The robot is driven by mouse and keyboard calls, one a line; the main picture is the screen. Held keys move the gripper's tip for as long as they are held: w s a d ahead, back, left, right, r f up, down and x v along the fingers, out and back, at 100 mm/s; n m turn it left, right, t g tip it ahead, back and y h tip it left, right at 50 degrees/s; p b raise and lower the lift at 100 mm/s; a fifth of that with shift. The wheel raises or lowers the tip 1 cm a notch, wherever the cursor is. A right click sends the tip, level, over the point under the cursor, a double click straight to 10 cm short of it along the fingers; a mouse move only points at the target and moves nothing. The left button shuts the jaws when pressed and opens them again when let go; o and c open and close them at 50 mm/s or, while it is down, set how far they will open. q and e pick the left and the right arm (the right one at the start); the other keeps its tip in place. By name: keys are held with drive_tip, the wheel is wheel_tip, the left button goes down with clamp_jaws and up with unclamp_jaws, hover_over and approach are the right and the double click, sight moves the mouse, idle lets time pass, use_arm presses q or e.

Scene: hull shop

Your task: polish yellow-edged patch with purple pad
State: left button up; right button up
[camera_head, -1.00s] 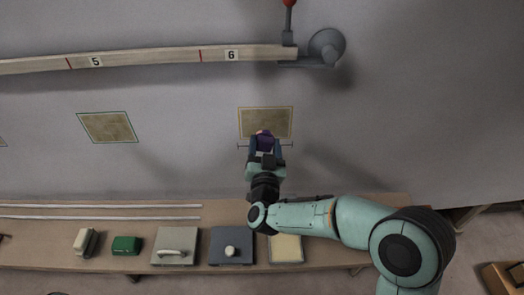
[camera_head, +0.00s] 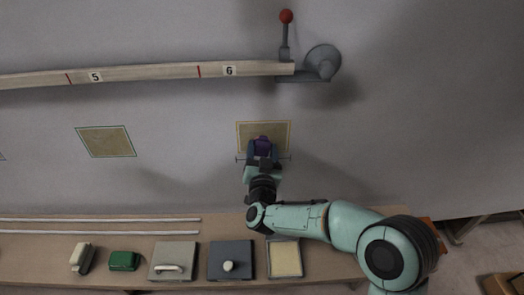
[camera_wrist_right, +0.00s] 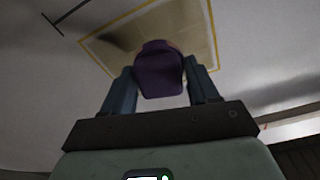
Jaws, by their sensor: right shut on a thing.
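The yellow-edged patch (camera_head: 280,131) is a brownish square on the grey hull surface, right of centre in the head view. It also shows in the right wrist view (camera_wrist_right: 195,25), beyond the pad. My right gripper (camera_head: 262,155) is shut on the purple pad (camera_head: 263,142) and holds it over the lower part of the patch. In the right wrist view the pad (camera_wrist_right: 158,70) sits between the two blue fingers. I cannot tell whether the pad touches the patch. My left gripper is not in view.
A green-edged patch (camera_head: 106,141) lies to the left. A wooden batten (camera_head: 150,72) with numbers runs above, ending at a clamp with a red knob (camera_head: 286,16). The bench below holds a green block (camera_head: 124,261), a grey box (camera_head: 173,261), a dark box (camera_head: 231,260) and a framed pale panel (camera_head: 285,258).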

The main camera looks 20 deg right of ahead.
sight(241, 142)
drive_tip(key=shift+w+a+f+b, duration=0.2)
drive_tip(key=shift+w+a+f, duration=0.1)
drive_tip(key=shift+a, duration=0.75)
drive_tip(key=shift+w+a+f+b, duration=0.15)
drive_tip(key=shift+w+a+f, duration=0.2)
drive_tip(key=shift+a, duration=0.75)
drive_tip(key=shift+w+a+f+b, duration=0.2)
drive_tip(key=shift+w+a+f, duration=0.1)
drive_tip(key=shift+a, duration=0.75)
drive_tip(key=shift+x, duration=0.9)
drive_tip(key=shift+d, duration=0.15)
